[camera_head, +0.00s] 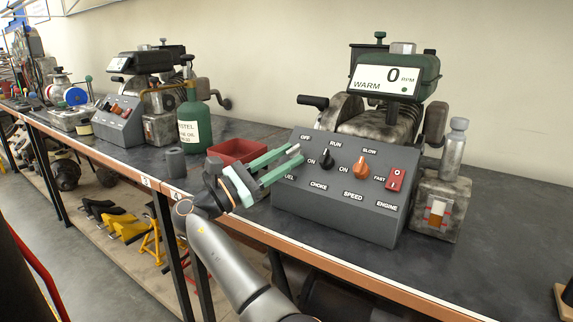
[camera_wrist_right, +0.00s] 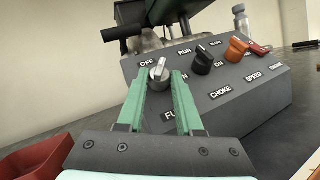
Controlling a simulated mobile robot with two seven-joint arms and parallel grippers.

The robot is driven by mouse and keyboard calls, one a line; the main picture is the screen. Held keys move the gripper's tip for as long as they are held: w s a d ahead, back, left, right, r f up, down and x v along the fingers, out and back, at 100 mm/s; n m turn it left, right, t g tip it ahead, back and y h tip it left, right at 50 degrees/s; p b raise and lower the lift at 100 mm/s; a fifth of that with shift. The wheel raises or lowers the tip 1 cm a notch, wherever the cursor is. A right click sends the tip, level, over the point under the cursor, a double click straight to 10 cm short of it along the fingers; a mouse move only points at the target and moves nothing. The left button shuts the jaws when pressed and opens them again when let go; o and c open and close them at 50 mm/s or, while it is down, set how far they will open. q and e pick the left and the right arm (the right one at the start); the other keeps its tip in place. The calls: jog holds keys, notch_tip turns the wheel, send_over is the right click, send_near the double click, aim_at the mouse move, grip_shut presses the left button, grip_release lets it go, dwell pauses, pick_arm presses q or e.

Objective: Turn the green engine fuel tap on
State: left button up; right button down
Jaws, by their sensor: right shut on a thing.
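The green engine (camera_head: 408,76) stands on the bench behind a grey slanted control panel (camera_head: 340,203). Its display reads WARM and 0 RPM. The fuel tap is a silver knob (camera_wrist_right: 160,72) at the panel's left end, by the OFF, ON and FUEL labels. The knob's light pointer line points upward in the right wrist view; exactly which mark it meets I cannot tell. My right gripper (camera_wrist_right: 158,82) has its green fingers on both sides of the knob, shut on it. In the head view the right gripper (camera_head: 297,157) mostly hides the tap. My left gripper is not in view.
Right of the tap are a black choke knob (camera_head: 326,160), an orange speed knob (camera_head: 361,167) and a red engine switch (camera_head: 395,180). A red tray (camera_head: 236,150) and a green bottle (camera_head: 194,122) stand to the left. A second engine with its panel (camera_head: 120,120) is farther left.

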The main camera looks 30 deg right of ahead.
jog(key=shift+w+m+g+y, duration=0.1)
jog(key=shift+m+g+y, duration=0.2)
jog(key=shift+m+g, duration=0.7)
jog(key=shift+w+m+g+y+b, duration=0.15)
jog(key=shift+m+g+y+b, duration=0.35)
jog(key=shift+m+g, duration=0.75)
jog(key=c, duration=0.6)
grip_release()
jog(key=shift+o, duration=0.2)
jog(key=shift+r, duration=0.1)
